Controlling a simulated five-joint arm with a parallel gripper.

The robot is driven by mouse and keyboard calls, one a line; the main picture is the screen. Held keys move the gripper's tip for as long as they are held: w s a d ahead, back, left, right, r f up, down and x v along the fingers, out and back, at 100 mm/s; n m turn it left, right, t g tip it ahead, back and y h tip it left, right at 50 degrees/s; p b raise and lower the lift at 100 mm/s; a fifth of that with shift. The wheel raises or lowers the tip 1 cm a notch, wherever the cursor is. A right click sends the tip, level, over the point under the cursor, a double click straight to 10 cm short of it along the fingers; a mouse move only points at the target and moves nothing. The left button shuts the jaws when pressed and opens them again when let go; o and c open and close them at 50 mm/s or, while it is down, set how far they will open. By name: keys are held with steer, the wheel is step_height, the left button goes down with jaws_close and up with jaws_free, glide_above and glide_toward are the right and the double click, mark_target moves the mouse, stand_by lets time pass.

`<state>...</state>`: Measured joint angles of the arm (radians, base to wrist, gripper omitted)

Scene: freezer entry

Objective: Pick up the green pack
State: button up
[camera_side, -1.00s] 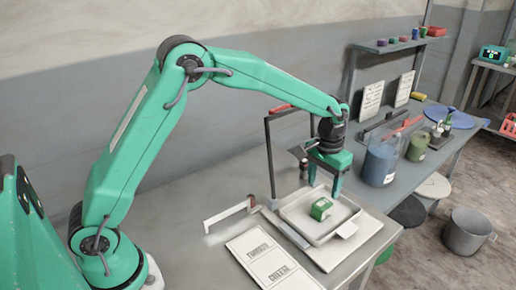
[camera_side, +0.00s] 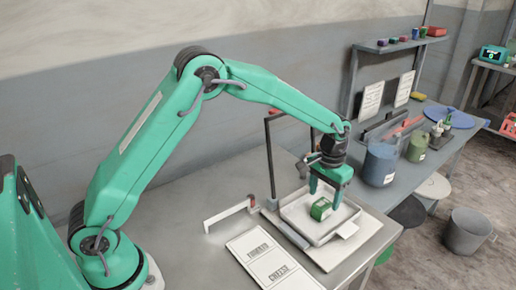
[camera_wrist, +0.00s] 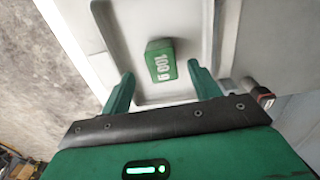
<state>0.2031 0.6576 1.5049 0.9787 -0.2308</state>
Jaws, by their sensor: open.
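The green pack (camera_side: 320,209) lies in the white tray (camera_side: 292,211) on the table in the side view. In the wrist view the green pack (camera_wrist: 162,62) shows a white "100 g" marking, and it lies between and ahead of the two fingertips. My gripper (camera_side: 325,195) is open and empty, pointing down over the tray close to the pack. In the wrist view my gripper (camera_wrist: 160,82) has one finger to each side of the pack's line, apart from it.
A dark frame (camera_side: 270,160) stands at the tray's back left. A white card with printed words (camera_side: 273,260) lies at the front left. A blue container (camera_side: 379,165) and a green container (camera_side: 417,148) stand to the right. A metal pot (camera_side: 466,232) is on the floor.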

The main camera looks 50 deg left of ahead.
mark_target(323, 203)
steer(key=shift+w+a+f, duration=0.1)
steer(key=shift+a+f, duration=0.05)
steer(key=shift+f, duration=2.4)
steer(key=c, duration=1.1)
